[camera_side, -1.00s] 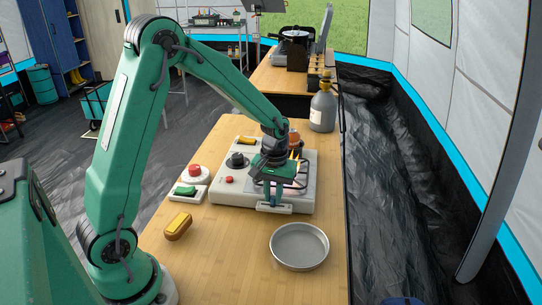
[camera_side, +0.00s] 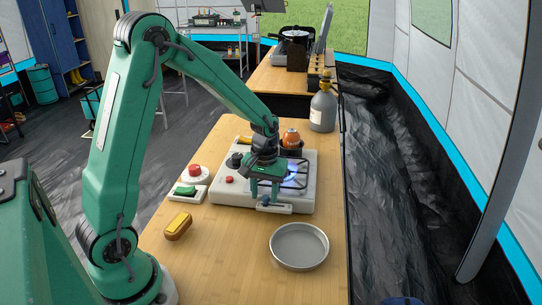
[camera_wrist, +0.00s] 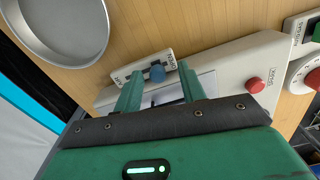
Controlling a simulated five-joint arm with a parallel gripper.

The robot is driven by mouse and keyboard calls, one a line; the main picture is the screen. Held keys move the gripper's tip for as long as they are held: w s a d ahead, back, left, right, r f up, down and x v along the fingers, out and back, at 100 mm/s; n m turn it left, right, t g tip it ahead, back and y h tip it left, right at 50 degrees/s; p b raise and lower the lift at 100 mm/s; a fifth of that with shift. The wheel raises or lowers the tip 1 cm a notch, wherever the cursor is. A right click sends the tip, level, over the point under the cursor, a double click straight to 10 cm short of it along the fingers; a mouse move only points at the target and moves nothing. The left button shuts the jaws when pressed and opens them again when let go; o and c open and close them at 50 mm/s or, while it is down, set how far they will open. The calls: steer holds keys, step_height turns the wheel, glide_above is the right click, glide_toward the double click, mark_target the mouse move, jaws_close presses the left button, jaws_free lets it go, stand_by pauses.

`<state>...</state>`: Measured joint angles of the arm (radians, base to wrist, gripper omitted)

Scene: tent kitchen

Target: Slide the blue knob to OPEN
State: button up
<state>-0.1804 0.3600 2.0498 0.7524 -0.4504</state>
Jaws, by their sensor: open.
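The blue knob (camera_wrist: 157,73) sits on a pale slider plate (camera_wrist: 141,71) on the front of the white stove unit (camera_side: 225,192). In the wrist view it is near the plate's right end, beside a label that seems to read OPEN. The other label, at the left end, is hard to read. In the side view the knob (camera_side: 265,200) is near the plate's left end. My gripper (camera_wrist: 160,88) is open and empty. Its green fingers are apart, one on each side of the knob in the picture, with the tips raised just above the plate.
A blue flame (camera_side: 290,178) shows at the burner under the grate. A red button (camera_side: 229,179) and a black dial (camera_side: 234,160) are on the stove unit. A round metal pan (camera_side: 299,246) lies in front right.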

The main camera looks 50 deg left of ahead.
mark_target(264, 198)
steer(key=shift+w+r, duration=0.1)
steer(key=shift+r, duration=3.75)
steer(key=s+d+r+m+t, duration=0.3)
steer(key=s+r, duration=0.2)
steer(key=s, duration=0.3)
steer(key=s+d+r+m+t, duration=0.2)
steer(key=s+d+r+m, duration=0.2)
steer(key=s+r, duration=0.2)
steer(key=shift+s+t, duration=0.4)
steer(key=shift+s, duration=0.75)
